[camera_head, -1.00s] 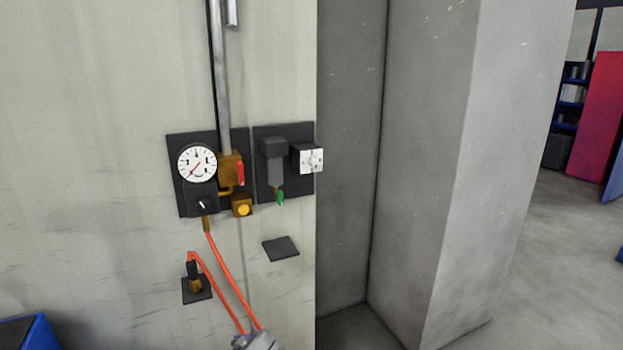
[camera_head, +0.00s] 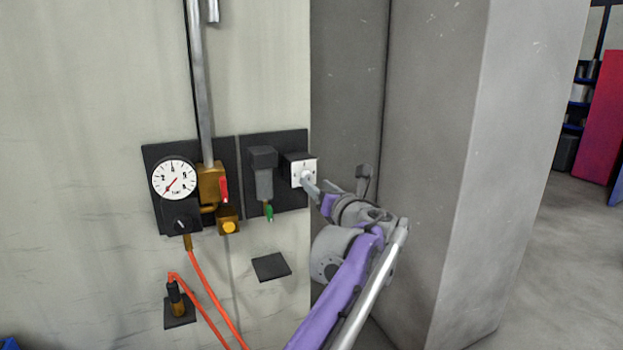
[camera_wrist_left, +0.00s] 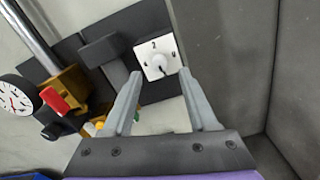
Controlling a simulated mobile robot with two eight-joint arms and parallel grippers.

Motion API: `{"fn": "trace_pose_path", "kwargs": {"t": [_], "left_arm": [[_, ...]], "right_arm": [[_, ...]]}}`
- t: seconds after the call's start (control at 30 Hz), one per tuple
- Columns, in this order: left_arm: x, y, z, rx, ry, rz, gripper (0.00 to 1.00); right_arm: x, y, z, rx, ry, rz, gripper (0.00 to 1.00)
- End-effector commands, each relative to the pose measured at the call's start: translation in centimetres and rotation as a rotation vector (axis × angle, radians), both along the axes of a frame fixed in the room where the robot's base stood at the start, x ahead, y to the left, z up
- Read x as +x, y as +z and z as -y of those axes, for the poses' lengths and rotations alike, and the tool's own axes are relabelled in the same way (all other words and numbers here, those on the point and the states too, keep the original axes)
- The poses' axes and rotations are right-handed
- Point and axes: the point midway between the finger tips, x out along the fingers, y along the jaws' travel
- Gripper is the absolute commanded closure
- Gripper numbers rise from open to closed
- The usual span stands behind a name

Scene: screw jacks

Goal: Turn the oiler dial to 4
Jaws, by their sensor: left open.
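The oiler dial is a white square face (camera_head: 303,171) on a dark block at the right of the wall panel. It also shows in the left wrist view (camera_wrist_left: 157,60), with a round pale knob in its middle and small marks around it; a 2 is at the top. A dark line on the knob seems to point downward; its exact setting is hard to read. My left gripper (camera_head: 311,186) is in front of the dial, its tip overlapping the lower face in the head view. In the wrist view its two fingers (camera_wrist_left: 160,76) are apart, with the knob just beyond and between their tips.
Left of the dial are a dark oiler body (camera_head: 263,175) with a green tip, a red lever (camera_head: 223,189), a brass valve and a round gauge (camera_head: 174,178). Orange hoses (camera_head: 205,290) hang below. A grey pillar (camera_head: 440,150) stands to the right.

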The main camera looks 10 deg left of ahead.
Motion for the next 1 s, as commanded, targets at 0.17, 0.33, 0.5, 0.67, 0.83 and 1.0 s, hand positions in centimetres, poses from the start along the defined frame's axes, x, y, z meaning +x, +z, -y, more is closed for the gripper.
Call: {"fn": "trace_pose_path", "kwargs": {"t": [0.17, 0.33, 0.5, 0.67, 0.83, 1.0], "left_arm": [[2.3, 0.1, -1.6, -0.001, 0.001, 0.001, 0.41], [3.1, 0.1, -2.1, -0.002, 0.000, 0.001, 0.41], [3.2, 0.0, -2.2, -0.002, -0.001, 0.000, 0.41], [3.2, 0.0, -2.2, -0.002, -0.001, 0.000, 0.50], [3.2, 0.0, -2.2, -0.002, -0.001, 0.000, 0.81], [3.2, 0.0, -2.2, -0.002, -0.001, 0.000, 1.00]], "right_arm": [[0.2, 0.7, 0.0, 0.000, 0.000, 0.004, 0.50], [0.3, 0.8, 0.0, 0.000, 0.000, 0.005, 0.50], [0.3, 0.8, 0.0, 0.000, 0.000, 0.005, 0.50], [0.3, 0.8, 0.0, 0.000, 0.000, 0.005, 0.50], [0.3, 0.8, 0.0, 0.000, 0.000, 0.005, 0.50], [0.3, 0.8, 0.0, 0.000, 0.000, 0.005, 0.50]]}}
